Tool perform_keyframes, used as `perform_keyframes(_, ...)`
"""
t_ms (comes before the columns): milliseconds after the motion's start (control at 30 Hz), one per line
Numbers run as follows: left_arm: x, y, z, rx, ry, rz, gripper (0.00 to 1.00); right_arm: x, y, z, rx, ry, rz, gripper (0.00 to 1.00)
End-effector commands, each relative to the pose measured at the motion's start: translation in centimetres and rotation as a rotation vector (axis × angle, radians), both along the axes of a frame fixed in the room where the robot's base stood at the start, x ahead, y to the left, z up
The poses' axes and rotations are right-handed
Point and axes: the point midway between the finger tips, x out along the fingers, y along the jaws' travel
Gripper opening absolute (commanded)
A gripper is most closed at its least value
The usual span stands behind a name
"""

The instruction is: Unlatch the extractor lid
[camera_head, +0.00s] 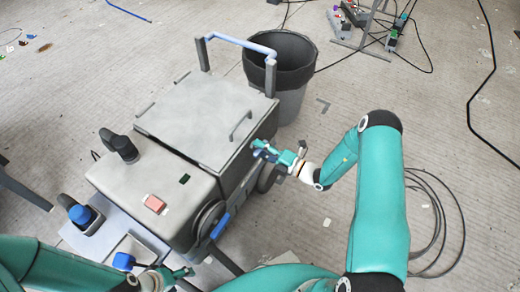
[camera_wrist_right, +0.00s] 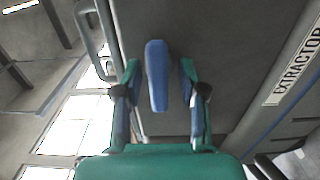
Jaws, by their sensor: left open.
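The extractor (camera_head: 130,180) is a grey box machine on the left of the head view. Its flat grey lid (camera_head: 200,110) lies closed on top, with a small bar handle (camera_head: 240,125) near its right edge. My right gripper (camera_head: 262,150) is at the machine's right side, just below the lid edge. In the wrist view, its fingers (camera_wrist_right: 160,75) are open on either side of a blue latch lever (camera_wrist_right: 157,90), with gaps showing on both sides. In the head view the gripper mostly hides the latch. My left gripper (camera_head: 180,273) is open and empty, low in the head view.
A black bin (camera_head: 285,70) stands behind the extractor, near its blue push handle (camera_head: 240,44). A blue-capped container (camera_head: 80,215) stands at the front left. Black cables (camera_head: 445,225) lie on the floor at right. A stand with coloured items (camera_head: 365,25) is at the back.

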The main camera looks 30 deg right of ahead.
Motion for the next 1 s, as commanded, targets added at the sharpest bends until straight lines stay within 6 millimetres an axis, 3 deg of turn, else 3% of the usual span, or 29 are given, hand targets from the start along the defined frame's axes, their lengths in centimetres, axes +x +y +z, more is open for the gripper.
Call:
perform_keyframes(33,0.0,0.0,0.0,0.0,0.0,0.0,0.66,-0.01,0.01,0.0,0.0,0.0,0.0,0.29)
perform_keyframes(200,0.0,0.0,0.0,0.0,0.0,0.0,0.66,0.0,0.04,-0.03,-0.001,0.001,0.001,0.0)
perform_keyframes(400,0.0,0.01,-0.01,0.0,0.0,0.0,0.66,0.08,0.15,-0.04,-0.001,0.0,0.003,0.0)
perform_keyframes(433,0.05,0.1,-0.03,0.0,-0.001,0.004,0.66,0.03,0.94,-0.05,0.001,0.003,0.006,0.0)
perform_keyframes(667,0.0,0.0,0.01,0.0,0.0,0.0,0.66,0.12,0.39,-0.05,-0.015,-0.008,0.008,0.0)
perform_keyframes(1000,0.0,0.0,0.26,0.0,0.0,0.0,0.66,0.17,0.34,-0.04,-0.15,-0.086,0.008,0.0)
